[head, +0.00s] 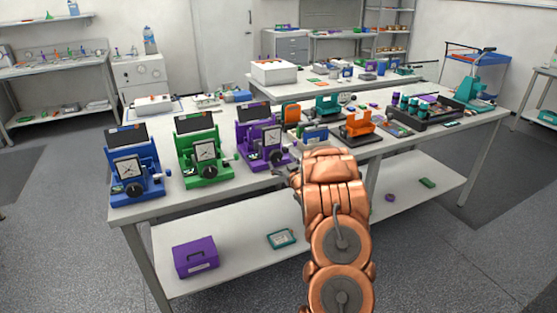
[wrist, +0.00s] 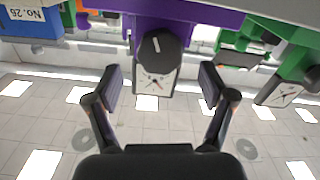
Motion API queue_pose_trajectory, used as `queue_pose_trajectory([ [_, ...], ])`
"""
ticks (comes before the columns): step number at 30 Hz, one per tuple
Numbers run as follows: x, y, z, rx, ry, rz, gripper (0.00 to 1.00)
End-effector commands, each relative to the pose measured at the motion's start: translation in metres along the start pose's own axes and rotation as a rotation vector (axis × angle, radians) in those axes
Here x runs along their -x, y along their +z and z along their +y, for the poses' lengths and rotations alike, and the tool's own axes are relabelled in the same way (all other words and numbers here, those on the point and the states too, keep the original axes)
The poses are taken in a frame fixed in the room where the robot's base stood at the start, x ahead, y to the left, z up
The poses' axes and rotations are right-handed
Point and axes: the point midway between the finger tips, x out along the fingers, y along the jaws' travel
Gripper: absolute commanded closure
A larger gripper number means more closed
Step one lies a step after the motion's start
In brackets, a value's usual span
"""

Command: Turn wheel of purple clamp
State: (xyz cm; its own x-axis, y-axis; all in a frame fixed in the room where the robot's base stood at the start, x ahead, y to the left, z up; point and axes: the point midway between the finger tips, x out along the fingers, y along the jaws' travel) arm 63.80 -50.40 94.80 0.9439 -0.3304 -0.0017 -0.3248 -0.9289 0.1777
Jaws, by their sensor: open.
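The purple clamp (head: 254,134) stands on the table, third from the left after the blue and green ones. It has a dial face and a black wheel (head: 276,158) low on its front. In the wrist view, which looks upside down, the purple clamp (wrist: 190,15) is at the top centre. Its dark round wheel (wrist: 157,46) partly covers the white dial face. My gripper (wrist: 160,72) is open and empty, with one finger to each side of the wheel and apart from it. In the head view, my arm hides most of the gripper.
The green clamp (head: 201,150) stands left of the purple one, and the blue clamp (head: 134,170) is further left. An orange device (head: 358,124) and several other devices stand to the right. A purple box (head: 195,257) sits on the lower shelf (head: 235,273). Floor in front is clear.

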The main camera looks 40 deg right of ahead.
Motion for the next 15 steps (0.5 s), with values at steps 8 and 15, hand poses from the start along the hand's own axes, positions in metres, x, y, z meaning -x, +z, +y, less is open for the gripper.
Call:
queue_pose_trajectory([
  [8,0.038,0.0,0.001,-0.001,0.001,-0.001,0.18],
  [15,0.064,-0.001,0.001,0.0,0.0,0.002,0.18],
])
